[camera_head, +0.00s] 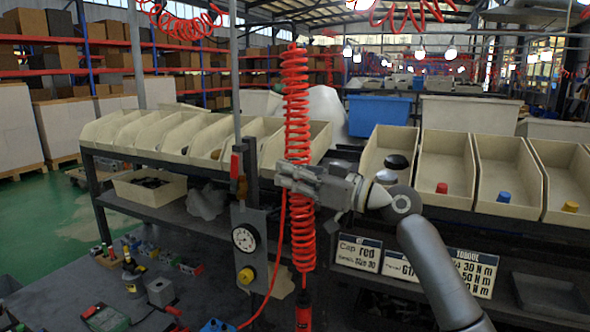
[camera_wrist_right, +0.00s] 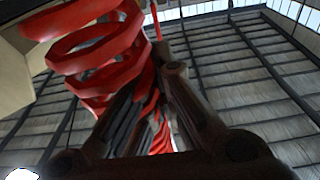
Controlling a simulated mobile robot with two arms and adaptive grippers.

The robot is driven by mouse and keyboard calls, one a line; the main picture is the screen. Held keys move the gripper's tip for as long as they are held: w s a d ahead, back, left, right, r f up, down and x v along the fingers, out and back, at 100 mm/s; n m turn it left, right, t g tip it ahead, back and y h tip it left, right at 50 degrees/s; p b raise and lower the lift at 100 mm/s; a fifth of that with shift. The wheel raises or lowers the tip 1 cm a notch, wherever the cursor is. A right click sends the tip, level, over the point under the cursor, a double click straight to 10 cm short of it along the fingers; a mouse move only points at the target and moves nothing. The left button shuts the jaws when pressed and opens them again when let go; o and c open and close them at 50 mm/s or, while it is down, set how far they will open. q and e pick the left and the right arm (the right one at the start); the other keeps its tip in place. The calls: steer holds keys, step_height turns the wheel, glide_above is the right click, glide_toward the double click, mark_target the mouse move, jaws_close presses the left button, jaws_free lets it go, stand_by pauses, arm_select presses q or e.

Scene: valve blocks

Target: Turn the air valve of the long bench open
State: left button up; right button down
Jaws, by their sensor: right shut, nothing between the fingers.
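The air valve (camera_head: 238,172) sits on the upright grey pipe left of centre in the head view, with a red lever that looks roughly upright along the pipe. My right gripper (camera_head: 281,176) is shut and empty, to the right of the valve and apart from it in the picture. It is at the red coiled hose, overlapping it; I cannot tell whether they touch. In the wrist view the gripper's fingers (camera_wrist_right: 160,80) point up beside the red coils, and the valve is not visible there. My left gripper is not in view.
The red coiled hose (camera_head: 296,110) hangs close to the gripper. Below the valve is a panel with a pressure gauge (camera_head: 244,239) and a yellow knob (camera_head: 247,275). Cream bins (camera_head: 500,165) line the bench shelf. Tools and small blocks lie on the dark bench top (camera_head: 70,275).

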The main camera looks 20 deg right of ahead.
mark_target(238, 157)
steer(key=p+x, duration=0.4)
steer(key=x, duration=0.4)
steer(key=shift+w+a+r, duration=0.1)
steer(key=shift+w+a, duration=0.45)
steer(key=shift+a, duration=0.05)
steer(key=shift+w+a+r+p, duration=0.15)
steer(key=shift+w+a+p, duration=0.1)
steer(key=shift+p, duration=0.15)
steer(key=shift+w+a+g+h, duration=0.15)
steer(key=shift+w+g+h, duration=0.05)
steer(key=shift+g+h, duration=0.1)
steer(key=shift+b, duration=0.7)
steer(key=shift+r, duration=0.2)
